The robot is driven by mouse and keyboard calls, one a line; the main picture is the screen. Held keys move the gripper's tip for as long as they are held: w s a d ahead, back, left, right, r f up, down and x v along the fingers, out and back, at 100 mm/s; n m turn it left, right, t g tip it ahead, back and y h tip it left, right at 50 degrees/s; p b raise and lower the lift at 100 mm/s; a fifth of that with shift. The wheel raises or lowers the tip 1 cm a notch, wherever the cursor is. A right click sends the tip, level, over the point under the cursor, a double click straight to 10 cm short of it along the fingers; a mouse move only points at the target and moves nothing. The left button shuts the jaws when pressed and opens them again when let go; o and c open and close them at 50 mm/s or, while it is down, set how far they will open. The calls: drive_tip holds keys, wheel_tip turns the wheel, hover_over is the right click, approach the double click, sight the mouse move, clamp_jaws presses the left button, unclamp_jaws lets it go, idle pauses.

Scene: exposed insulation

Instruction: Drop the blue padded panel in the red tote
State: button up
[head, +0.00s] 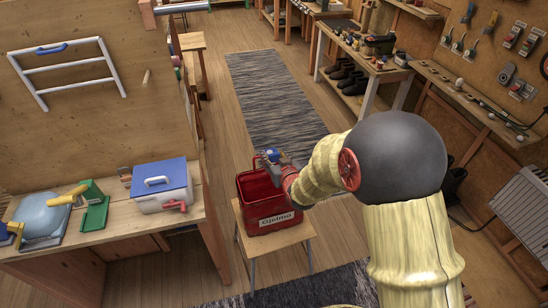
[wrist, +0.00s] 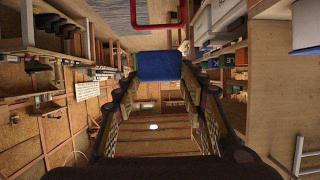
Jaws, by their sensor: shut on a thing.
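The red tote (head: 272,222), marked "Gjelmo", stands on a small wooden stool, open at the top. My gripper (head: 271,160) is over the tote's back right part in the head view, mostly hidden behind my arm. A small patch of the blue padded panel (head: 272,154) shows at its tip. In the wrist view the blue panel (wrist: 158,66) sits between the fingertips of my gripper (wrist: 158,78), which is shut on it. The tote's red rim (wrist: 155,26) shows beyond the panel at the top, apart from it in the picture.
A workbench (head: 110,225) on the left holds a white box with a blue lid (head: 165,184) and a green tool (head: 95,208). A shelf table (head: 362,65) with boots stands at the back right. A grey rug (head: 270,90) lies on open floor behind the tote.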

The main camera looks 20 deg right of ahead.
wheel_tip(320, 180, down, 16)
drive_tip(key=b, duration=1.3)
drive_tip(key=shift+f, duration=0.1)
drive_tip(key=o, duration=1.1)
drive_tip(key=shift+s, duration=0.1)
